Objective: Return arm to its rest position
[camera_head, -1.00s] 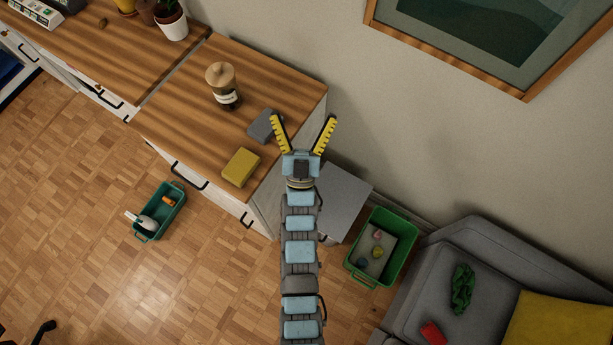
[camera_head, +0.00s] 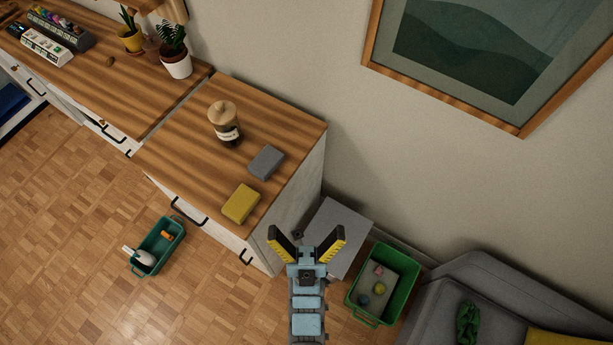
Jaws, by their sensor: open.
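My gripper (camera_head: 306,240) is open and empty, its two yellow-and-black fingers spread apart. It shows at the lower middle of the head view, in front of a grey box-like cabinet (camera_head: 337,222) and to the right of the wooden-topped counter (camera_head: 285,122). Part of my arm shows below it, running to the bottom edge of the picture. The gripper looks clear of the counter's things. How far it is above the floor I cannot tell.
On the counter stand a lidded jar (camera_head: 224,122), a grey block (camera_head: 266,162) and a yellow block (camera_head: 241,204). A green bin (camera_head: 408,300) with small items is right of my gripper, beside a grey sofa (camera_head: 470,285). A teal basket (camera_head: 178,240) lies left on open floor.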

